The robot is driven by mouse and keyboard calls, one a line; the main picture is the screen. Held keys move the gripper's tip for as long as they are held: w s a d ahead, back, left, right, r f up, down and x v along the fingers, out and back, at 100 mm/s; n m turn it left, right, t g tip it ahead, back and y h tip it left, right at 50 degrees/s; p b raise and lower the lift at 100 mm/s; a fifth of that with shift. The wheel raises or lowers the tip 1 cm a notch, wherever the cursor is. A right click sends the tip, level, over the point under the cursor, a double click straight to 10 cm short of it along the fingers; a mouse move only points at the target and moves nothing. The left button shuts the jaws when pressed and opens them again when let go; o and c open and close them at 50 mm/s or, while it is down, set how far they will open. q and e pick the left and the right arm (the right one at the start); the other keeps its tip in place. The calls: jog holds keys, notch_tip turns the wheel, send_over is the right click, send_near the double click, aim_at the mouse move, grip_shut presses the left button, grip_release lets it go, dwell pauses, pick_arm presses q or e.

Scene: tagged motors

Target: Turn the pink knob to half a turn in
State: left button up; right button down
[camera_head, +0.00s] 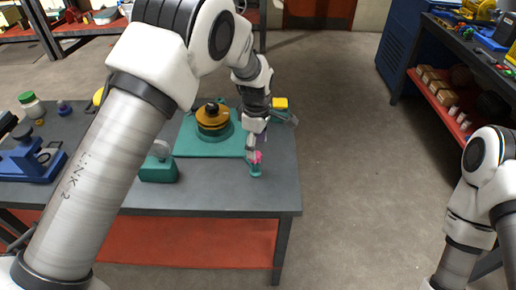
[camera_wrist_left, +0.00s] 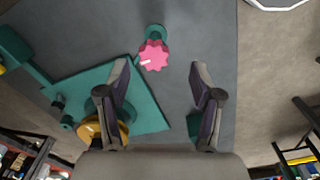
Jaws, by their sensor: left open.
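The pink knob (camera_head: 257,157) sits on a small teal base (camera_head: 255,170) near the table's right front edge. In the left wrist view the knob (camera_wrist_left: 154,55) has a scalloped rim and a white mark pointing left and slightly down. My left gripper (camera_head: 252,150) is above and close to the knob, partly hidden by its own wrist. In the left wrist view my left gripper (camera_wrist_left: 161,75) is open, with its fingers apart and nothing between them; the knob appears just beyond the fingertips, nearer the left one. My right gripper is not in view; only part of my right arm shows.
A teal plate (camera_head: 190,146) carries an orange and black round part (camera_head: 212,118) behind the knob. A teal block (camera_head: 158,170) stands left of it. A blue device (camera_head: 28,158) and a green jar (camera_head: 31,105) are at the far left. The table's right front corner is clear.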

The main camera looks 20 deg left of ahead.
aim_at(258, 154)
pick_arm(q)
jog(key=f, duration=0.2)
jog(key=w+f, duration=0.1)
jog(key=f, duration=0.2)
jog(key=shift+w, duration=0.15)
jog(key=shift+s+r, duration=0.2)
jog(key=shift+s, duration=0.1)
jog(key=shift+c, duration=0.2)
jog(key=shift+s, duration=0.1)
jog(key=c, duration=1.1)
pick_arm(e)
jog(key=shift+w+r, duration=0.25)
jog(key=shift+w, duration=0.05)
pick_arm(q)
jog(key=shift+f+m+p, duration=0.1)
jog(key=shift+m+p, duration=0.25)
jog(key=shift+m, duration=0.05)
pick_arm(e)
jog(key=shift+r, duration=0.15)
